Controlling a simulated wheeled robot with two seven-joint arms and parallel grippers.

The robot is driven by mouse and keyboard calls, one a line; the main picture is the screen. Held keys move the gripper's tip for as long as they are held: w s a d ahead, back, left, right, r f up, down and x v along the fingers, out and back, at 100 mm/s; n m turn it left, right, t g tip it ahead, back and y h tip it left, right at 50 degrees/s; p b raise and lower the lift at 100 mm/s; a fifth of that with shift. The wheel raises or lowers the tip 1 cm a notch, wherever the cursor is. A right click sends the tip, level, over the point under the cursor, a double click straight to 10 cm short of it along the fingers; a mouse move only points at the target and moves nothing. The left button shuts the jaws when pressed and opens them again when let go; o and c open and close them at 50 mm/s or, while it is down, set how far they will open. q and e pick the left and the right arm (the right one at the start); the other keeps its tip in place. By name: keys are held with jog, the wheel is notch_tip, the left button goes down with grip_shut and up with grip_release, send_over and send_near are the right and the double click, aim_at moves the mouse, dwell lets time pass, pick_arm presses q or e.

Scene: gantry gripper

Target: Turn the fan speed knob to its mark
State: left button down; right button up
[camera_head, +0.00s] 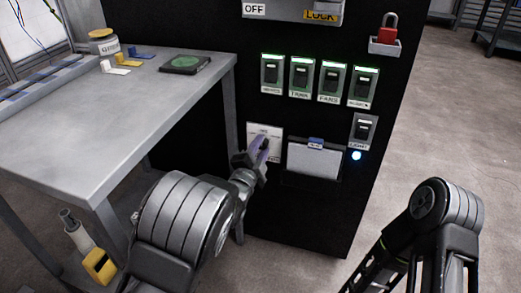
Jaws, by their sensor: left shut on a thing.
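The fan speed knob's white plate (276,133) is on the front of the black cabinet, below the row of green-lit switches. The knob itself is hidden behind my left gripper (262,146). My left gripper reaches up to the plate from below and is shut on the knob. The knob's pointer and its mark cannot be made out. My right arm shows at the lower right, but its gripper is not in the picture.
Several lit switches (315,80) sit above the plate. A clipboard-like grey holder (314,160) and a blue-white light (356,155) are to its right. A red padlock (386,30) sits higher up. A metal table (120,125) with small items stands at left.

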pick_arm(q)
jog(key=m, duration=0.5)
jog(key=shift+d+m+b, duration=0.1)
jog(key=shift+m+b, duration=0.25)
jog(key=shift+m, duration=0.05)
jog(key=shift+f+m, duration=0.1)
jog(key=shift+m, duration=2.1)
jog(key=c, duration=1.1)
grip_release()
jog(key=shift+o, duration=0.2)
